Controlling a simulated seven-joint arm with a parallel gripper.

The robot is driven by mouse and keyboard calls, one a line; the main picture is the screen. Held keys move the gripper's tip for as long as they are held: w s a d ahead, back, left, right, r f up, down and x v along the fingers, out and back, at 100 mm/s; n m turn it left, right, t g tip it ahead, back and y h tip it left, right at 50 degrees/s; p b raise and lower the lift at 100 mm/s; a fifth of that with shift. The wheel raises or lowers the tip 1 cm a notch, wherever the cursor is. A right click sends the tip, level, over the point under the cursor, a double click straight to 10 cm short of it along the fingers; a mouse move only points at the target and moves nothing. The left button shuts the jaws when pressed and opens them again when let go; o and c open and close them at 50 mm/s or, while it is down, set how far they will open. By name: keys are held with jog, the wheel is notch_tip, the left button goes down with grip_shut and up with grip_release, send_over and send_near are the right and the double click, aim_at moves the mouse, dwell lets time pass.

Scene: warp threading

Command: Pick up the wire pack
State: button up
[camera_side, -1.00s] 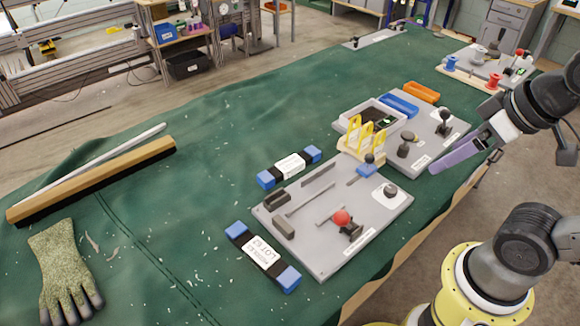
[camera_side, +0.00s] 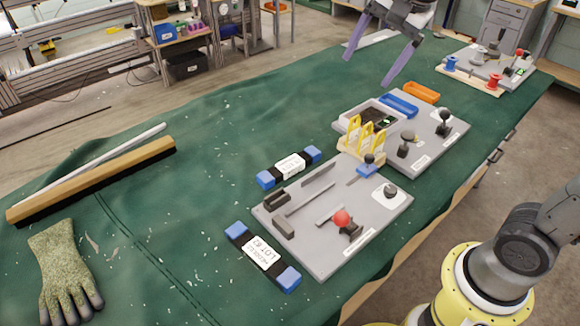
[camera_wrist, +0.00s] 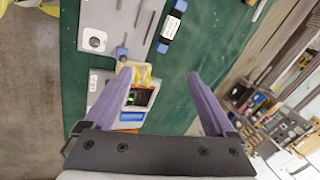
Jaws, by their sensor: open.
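Two blue-and-black packs with white labels lie on the green cloth, and I cannot tell for sure which one is the wire pack. The smaller pack (camera_side: 290,167) lies beside the far left edge of the near grey board; it also shows in the wrist view (camera_wrist: 171,27). The larger pack (camera_side: 262,256) lies at the board's near left, with a label reading LOT and a number. My gripper (camera_side: 368,68) is open and empty, raised above the far part of the table. In the wrist view its two purple fingers (camera_wrist: 159,74) are spread wide, with nothing between them.
The near grey board (camera_side: 300,245) carries a red-knobbed lever and slotted parts. A yellow-pronged stand (camera_side: 362,140) sits between it and a second board (camera_side: 430,150) with blue and orange trays. A brush (camera_side: 95,180) and glove (camera_side: 65,265) lie left.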

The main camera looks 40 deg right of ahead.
jog(key=w+a+f+m+g, duration=0.1)
jog(key=w+f+m, duration=0.15)
jog(key=w, duration=0.25)
jog(key=w+f+m+g, duration=0.1)
jog(key=w+f, duration=0.2)
jog(key=w, duration=0.3)
jog(key=g, duration=0.2)
send_near(290, 163)
jog(key=f, duration=0.3)
jog(key=shift+s+a, duration=0.2)
jog(key=shift+s, duration=0.05)
jog(key=shift+w+d+f, duration=0.1)
jog(key=shift+w+f, duration=0.1)
jog(key=shift+f, duration=1.25)
jog(key=shift+w+f, duration=0.2)
jog(key=shift+f, duration=1.25)
jog(key=shift+w+r, duration=0.1)
grip_shut()
